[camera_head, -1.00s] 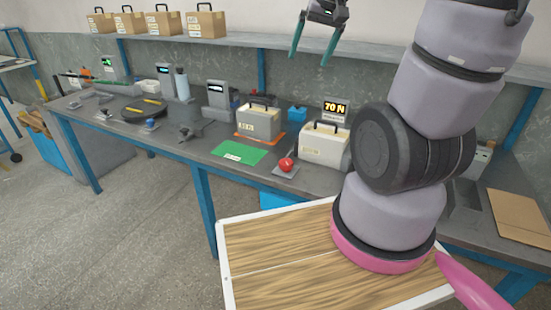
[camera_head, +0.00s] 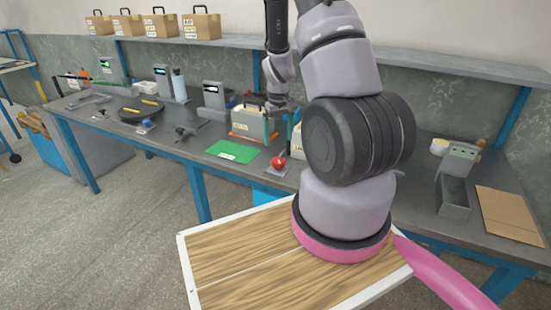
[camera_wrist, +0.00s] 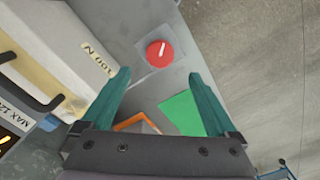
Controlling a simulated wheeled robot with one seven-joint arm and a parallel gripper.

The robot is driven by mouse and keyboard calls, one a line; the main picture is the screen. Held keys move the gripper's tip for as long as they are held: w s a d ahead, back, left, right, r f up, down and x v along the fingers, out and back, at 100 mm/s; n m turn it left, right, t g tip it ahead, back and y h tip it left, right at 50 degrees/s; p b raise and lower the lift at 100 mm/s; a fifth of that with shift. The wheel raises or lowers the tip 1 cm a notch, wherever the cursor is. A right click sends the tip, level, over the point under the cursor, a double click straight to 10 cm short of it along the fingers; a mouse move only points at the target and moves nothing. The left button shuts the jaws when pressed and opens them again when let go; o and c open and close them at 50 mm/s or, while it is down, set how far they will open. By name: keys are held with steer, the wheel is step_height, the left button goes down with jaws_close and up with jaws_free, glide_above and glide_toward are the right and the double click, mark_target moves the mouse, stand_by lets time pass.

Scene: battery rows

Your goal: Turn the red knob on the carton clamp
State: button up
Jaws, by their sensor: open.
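The red knob (camera_head: 279,162) sits on a small grey plate at the bench's front edge. In the wrist view the red knob (camera_wrist: 160,53) shows a white mark and lies just beyond my fingertips, between their lines. My gripper (camera_wrist: 160,76) is open and empty, its two green fingers apart, above the bench. In the head view my wrist hangs over the bench behind the knob, and the fingertips are not clear. A pale box (camera_wrist: 65,45) labelled "100 N" stands left of the knob in the wrist view. My arm mostly hides it in the head view.
A green mat (camera_head: 232,151) lies left of the knob. A handled carton (camera_head: 248,125) stands on an orange-edged base behind it. More cartons (camera_head: 160,24) stand on the wall shelf. A grey device (camera_head: 456,180) and cardboard sheet (camera_head: 510,213) lie right. Floor shows beyond the bench edge.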

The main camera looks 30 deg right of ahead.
mark_target(278, 160)
step_height(278, 160, down, 9)
steer(key=shift+f, duration=0.1)
stand_by(0.3)
steer(key=c, duration=1.4)
steer(key=m, duration=1)
steer(key=shift+m, duration=0.5)
